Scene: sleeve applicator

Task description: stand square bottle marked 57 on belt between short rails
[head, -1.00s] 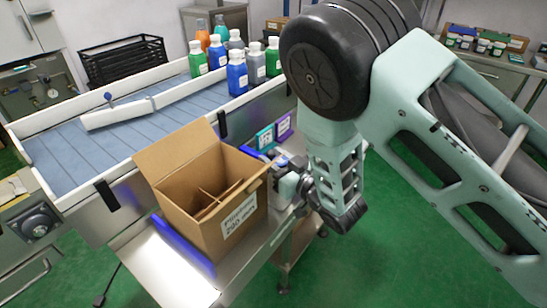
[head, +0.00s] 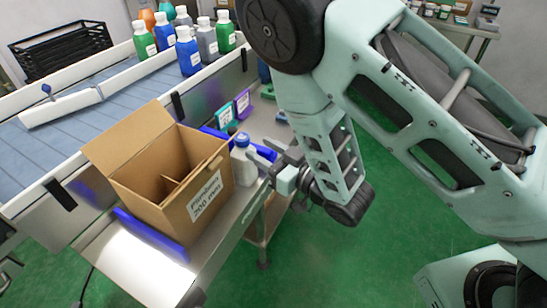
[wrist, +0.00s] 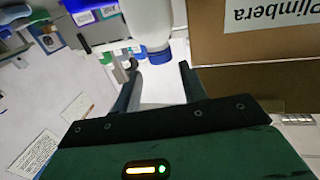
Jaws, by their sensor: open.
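A small white bottle (head: 246,166) with a blue-grey cap stands beside the carton, just beyond my gripper (head: 264,157) in the head view. Several square bottles in blue, grey and green, such as the blue bottle (head: 188,52), stand on the far part of the blue-grey belt (head: 55,145). White rails (head: 60,108) lie along the belt. The number 57 cannot be read on any bottle.
An open cardboard carton (head: 200,190) with dividers stands on the side table, close to my gripper; it also fills the upper right of the wrist view (wrist: 240,48). Teal and purple cards (head: 242,102) stand by the belt edge. A black crate (head: 62,50) is behind.

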